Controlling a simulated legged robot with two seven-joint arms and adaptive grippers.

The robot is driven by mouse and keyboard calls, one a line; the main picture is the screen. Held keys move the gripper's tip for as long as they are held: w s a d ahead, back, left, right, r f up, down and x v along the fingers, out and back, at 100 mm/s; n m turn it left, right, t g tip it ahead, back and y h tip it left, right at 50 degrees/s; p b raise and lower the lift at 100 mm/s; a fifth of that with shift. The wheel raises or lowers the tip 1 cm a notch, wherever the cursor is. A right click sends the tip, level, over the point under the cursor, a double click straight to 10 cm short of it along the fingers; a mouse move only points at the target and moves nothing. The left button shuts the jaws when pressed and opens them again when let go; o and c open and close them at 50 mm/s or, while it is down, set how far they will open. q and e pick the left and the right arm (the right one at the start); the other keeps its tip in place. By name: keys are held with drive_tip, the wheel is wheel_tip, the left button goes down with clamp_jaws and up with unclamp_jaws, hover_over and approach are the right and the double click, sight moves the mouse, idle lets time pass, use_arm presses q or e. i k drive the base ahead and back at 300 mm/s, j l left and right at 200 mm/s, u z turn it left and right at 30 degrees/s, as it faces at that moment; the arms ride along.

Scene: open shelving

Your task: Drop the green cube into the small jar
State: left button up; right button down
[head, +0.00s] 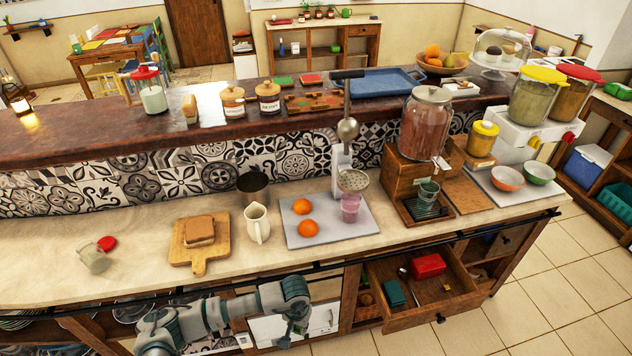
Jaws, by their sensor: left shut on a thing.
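My left gripper (296,326) is low in front of the counter's cabinets, left of the open drawer. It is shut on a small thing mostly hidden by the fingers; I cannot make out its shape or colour. A teal-green block (393,293) lies in the open drawer, apart from the gripper; I cannot tell if it is the green cube. A small clear jar (93,259) lies tipped on the left of the counter, with a red lid (107,243) beside it. The gripper is right of this jar and below the counter top. My right gripper is not in view.
The open drawer (410,315) sticks out and also holds a red box (428,265). A cutting board (190,258) with bread, a cream jug (257,223) and a grey board (300,242) with oranges stand on the counter. The counter is clear between jar and cutting board.

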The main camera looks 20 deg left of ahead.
sight(82, 248)
drive_tip(key=k+j, duration=0.15)
drive_tip(key=j, duration=0.25)
drive_tip(key=k+j, duration=0.1)
drive_tip(key=j, duration=0.3)
drive_tip(key=k+j, duration=0.15)
drive_tip(key=j, duration=0.25)
drive_tip(key=k+j, duration=0.15)
drive_tip(key=j, duration=0.3)
drive_tip(key=k+j, duration=0.1)
drive_tip(key=j, duration=0.3)
drive_tip(key=k+j, duration=0.15)
drive_tip(key=j, duration=0.25)
